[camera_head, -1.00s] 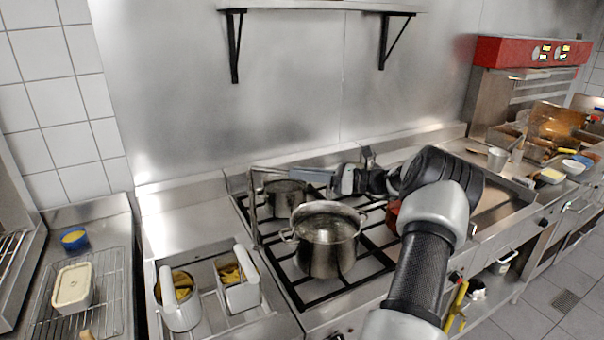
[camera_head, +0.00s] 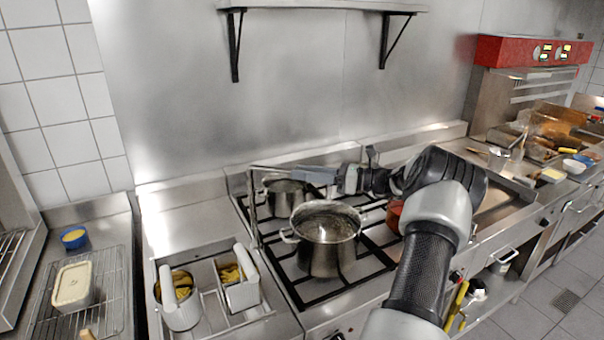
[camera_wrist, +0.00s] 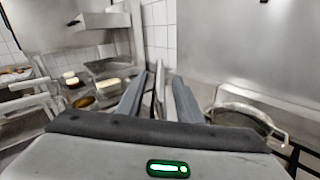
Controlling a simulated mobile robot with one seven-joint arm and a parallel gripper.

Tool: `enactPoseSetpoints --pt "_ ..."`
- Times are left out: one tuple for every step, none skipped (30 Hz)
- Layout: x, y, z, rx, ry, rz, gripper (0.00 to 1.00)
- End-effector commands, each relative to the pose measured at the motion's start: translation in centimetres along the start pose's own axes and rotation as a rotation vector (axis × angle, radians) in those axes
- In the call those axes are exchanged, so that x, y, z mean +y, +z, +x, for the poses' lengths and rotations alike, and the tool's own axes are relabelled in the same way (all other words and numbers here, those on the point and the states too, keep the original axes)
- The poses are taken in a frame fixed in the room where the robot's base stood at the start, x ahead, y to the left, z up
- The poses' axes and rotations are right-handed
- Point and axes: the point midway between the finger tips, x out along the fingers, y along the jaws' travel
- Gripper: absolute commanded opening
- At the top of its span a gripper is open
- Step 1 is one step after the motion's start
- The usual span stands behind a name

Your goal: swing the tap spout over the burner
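The tap spout (camera_head: 253,206) is a thin grey pipe at the back left of the stove. It has a level upper run and an end that hangs down left of the pots. My gripper (camera_head: 297,173) reaches in from the right along the level run, above the rear pot. In the wrist view, the spout (camera_wrist: 160,90) lies between the two fingers of my gripper (camera_wrist: 160,76), with a visible gap between the fingers. Contact with the pipe cannot be made out. The black-grated burner (camera_head: 292,268) shows beside the front pot.
A large front pot (camera_head: 327,258) and a smaller rear pot (camera_head: 285,204) stand on the grates below my arm. Fryer baskets (camera_head: 240,290) sit to the left. A wall shelf (camera_head: 320,5) is above.

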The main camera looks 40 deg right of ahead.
Motion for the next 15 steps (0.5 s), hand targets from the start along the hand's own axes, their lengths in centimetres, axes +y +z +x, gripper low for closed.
enactPoseSetpoints --pt "-0.1 -0.1 -0.9 0.001 -0.004 -0.001 0.33" --pt "-0.1 -0.1 -1.4 0.001 -0.004 -0.001 0.33" --pt "-0.1 -0.2 -2.2 0.001 -0.004 0.0 0.33" --pt "-0.1 -0.2 -2.9 0.001 -0.005 0.0 0.33" --pt "-0.1 -0.2 -3.6 0.0 -0.005 -0.001 0.33" --pt "-0.1 -0.2 -4.5 0.0 -0.005 -0.001 0.33" --pt "-0.1 -0.2 -5.3 0.0 -0.006 -0.002 0.33" --pt "-0.1 -0.2 -6.1 0.0 -0.005 -0.002 0.33" --pt "-0.1 -0.2 -7.1 0.0 -0.005 -0.001 0.33" --pt "-0.1 -0.2 -7.8 0.0 -0.005 -0.001 0.33" --pt "-0.1 -0.2 -8.6 0.001 -0.006 -0.001 0.33" --pt "-0.1 -0.2 -9.6 -0.001 -0.005 -0.001 0.33" --pt "-0.1 -0.2 -10.3 -0.001 -0.005 -0.001 0.33" --pt "-0.1 -0.2 -11.0 -0.001 -0.005 0.0 0.33" --pt "-0.1 -0.2 -11.9 -0.001 -0.005 -0.001 0.33"
